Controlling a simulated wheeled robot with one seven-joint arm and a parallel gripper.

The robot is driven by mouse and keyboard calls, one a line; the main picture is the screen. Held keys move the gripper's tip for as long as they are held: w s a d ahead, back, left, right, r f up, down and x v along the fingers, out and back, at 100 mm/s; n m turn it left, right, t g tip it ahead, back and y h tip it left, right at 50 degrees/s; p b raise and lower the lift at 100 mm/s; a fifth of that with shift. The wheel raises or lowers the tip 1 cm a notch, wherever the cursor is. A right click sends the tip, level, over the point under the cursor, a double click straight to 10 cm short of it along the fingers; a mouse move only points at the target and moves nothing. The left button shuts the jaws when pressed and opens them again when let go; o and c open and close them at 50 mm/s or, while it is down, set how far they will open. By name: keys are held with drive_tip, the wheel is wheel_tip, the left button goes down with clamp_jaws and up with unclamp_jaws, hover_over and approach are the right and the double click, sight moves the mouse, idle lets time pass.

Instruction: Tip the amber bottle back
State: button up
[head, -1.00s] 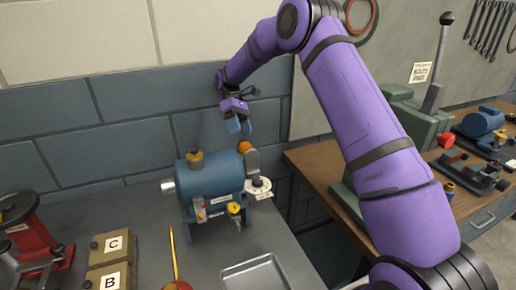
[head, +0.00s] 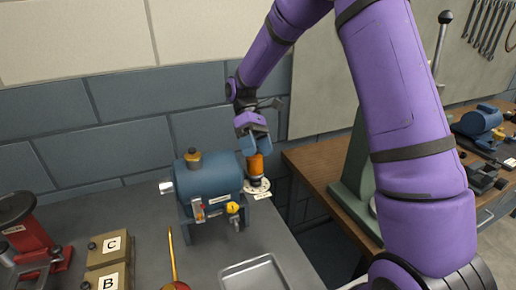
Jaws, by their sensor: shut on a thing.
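The amber bottle (head: 256,165) shows at the right end of the blue motor-like casing (head: 211,180). It looks close to upright, above a small holder with a pale plate (head: 260,193). My gripper (head: 254,149) reaches down from above and is shut on the upper part of the bottle. The blue fingers hide the bottle's top. Whether the bottle's foot touches the holder is too small to tell.
A grey tray (head: 257,277) lies at the front of the bench. Boxes marked C (head: 110,246) and B (head: 108,279) and a red machine (head: 35,240) stand at the left. A wooden table (head: 335,200) with a green press is at the right.

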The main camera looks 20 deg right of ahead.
drive_tip(key=shift+s+a+r, duration=0.15)
drive_tip(key=shift+s, duration=0.1)
drive_tip(key=shift+c, duration=0.7)
drive_tip(key=shift+r, duration=0.65)
drive_tip(key=shift+c, duration=0.4)
wheel_tip(320, 180, up, 11)
drive_tip(key=shift+w, duration=0.15)
idle(0.6)
drive_tip(key=s+d+r+m+t, duration=0.2)
drive_tip(key=s+m+t, duration=0.1)
drive_tip(key=s, duration=0.5)
drive_tip(key=s+d+r+m+t, duration=0.2)
drive_tip(key=s+m+t, duration=0.1)
drive_tip(key=s+t, duration=0.3)
drive_tip(key=s+d+r+m+t, duration=0.2)
drive_tip(key=s+t, duration=0.3)
drive_tip(key=s, duration=0.6)
drive_tip(key=shift+d+r+m, duration=0.2)
drive_tip(key=shift+d+m, duration=0.2)
drive_tip(key=shift+m, duration=0.1)
